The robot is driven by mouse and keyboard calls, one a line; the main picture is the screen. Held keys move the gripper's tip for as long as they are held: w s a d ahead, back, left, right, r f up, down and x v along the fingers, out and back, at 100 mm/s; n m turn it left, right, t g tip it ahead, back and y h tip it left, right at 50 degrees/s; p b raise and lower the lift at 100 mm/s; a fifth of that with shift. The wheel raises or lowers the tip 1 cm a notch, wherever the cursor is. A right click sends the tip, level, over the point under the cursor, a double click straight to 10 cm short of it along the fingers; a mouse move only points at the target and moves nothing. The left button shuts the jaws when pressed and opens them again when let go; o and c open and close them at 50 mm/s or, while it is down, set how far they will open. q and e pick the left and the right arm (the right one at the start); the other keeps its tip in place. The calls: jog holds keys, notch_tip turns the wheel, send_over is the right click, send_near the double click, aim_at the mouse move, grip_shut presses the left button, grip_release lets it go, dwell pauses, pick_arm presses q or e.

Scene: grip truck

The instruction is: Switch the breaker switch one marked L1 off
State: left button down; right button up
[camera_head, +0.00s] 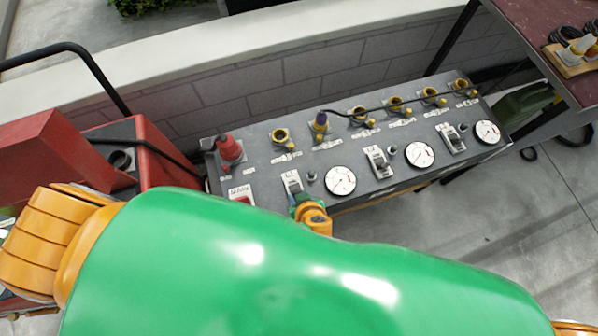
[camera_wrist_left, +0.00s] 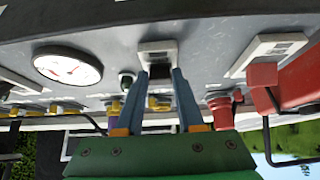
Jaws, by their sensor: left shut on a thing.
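The breaker switch L1 (camera_head: 291,181) is the leftmost of three white-plated switches on the grey panel. In the left wrist view, its pale plate (camera_wrist_left: 165,47) shows with a dark lever at its middle. My left gripper (camera_head: 299,199) is at this switch. In the left wrist view, the two blue fingers (camera_wrist_left: 161,73) stand on either side of the dark lever and are shut on it. Whether the lever is up or down cannot be told, as the fingers cover part of it. My right gripper is not in view.
The panel (camera_head: 262,200) also carries breaker switches L2 (camera_head: 378,161) and L3 (camera_head: 451,138), round gauges (camera_head: 340,181), yellow sockets (camera_head: 280,136) and a red plug (camera_head: 229,149). A black cable crosses its back. Red equipment (camera_head: 150,150) stands at left, and a table (camera_head: 545,20) at upper right.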

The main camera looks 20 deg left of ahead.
pick_arm(q)
jog(key=c, duration=0.5)
grip_release()
jog(key=shift+a, duration=0.1)
jog(key=p+v, duration=0.1)
jog(key=v, duration=0.6)
